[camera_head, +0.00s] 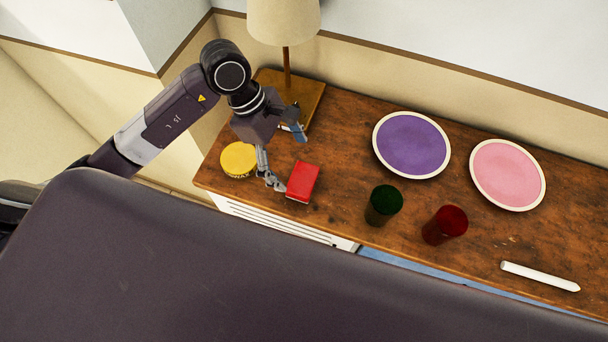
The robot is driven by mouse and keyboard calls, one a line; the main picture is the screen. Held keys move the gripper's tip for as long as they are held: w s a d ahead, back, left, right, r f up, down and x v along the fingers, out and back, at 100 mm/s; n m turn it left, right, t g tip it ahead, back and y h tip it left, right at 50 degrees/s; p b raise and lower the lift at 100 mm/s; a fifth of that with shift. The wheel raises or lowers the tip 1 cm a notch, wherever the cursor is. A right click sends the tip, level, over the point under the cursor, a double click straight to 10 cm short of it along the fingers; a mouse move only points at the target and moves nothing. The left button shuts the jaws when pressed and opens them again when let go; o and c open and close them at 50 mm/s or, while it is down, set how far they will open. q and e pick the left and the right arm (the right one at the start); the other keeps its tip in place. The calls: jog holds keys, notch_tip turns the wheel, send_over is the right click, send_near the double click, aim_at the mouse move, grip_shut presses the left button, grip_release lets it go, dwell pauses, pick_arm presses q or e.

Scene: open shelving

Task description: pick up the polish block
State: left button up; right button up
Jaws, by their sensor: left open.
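A red block (302,182), which fits the polish block, lies on the wooden top of the low cabinet (340,150), near its left end. My left gripper (286,158) is open and empty, just to the upper left of the red block. One finger is close to the block's left edge; I cannot tell whether it touches. The other finger is farther back, near the lamp base. My right gripper is not in view.
A yellow round tin (239,160) stands left of the gripper. A lamp (285,25) stands behind. A green cup (383,205), a red cup (445,225), a purple plate (411,145), a pink plate (507,174) and a white stick (540,276) are to the right.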

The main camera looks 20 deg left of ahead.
aim_at(303, 178)
pick_arm(q)
jog(key=p+x, duration=0.1)
jog(key=x, duration=0.1)
jog(key=p+x, duration=0.1)
jog(key=x, duration=0.3)
jog(key=shift+s+d+f+p, duration=0.15)
jog(key=shift+s+d+p, duration=0.1)
jog(key=shift+d+p, duration=0.2)
jog(key=shift+f, duration=0.3)
jog(key=shift+c, duration=0.7)
jog(key=shift+w, duration=0.1)
jog(key=c, duration=1.2)
jog(key=shift+r, duration=0.1)
notch_tip(303, 178, up, 20)
jog(key=b, duration=0.3)
jog(key=shift+b, duration=0.35)
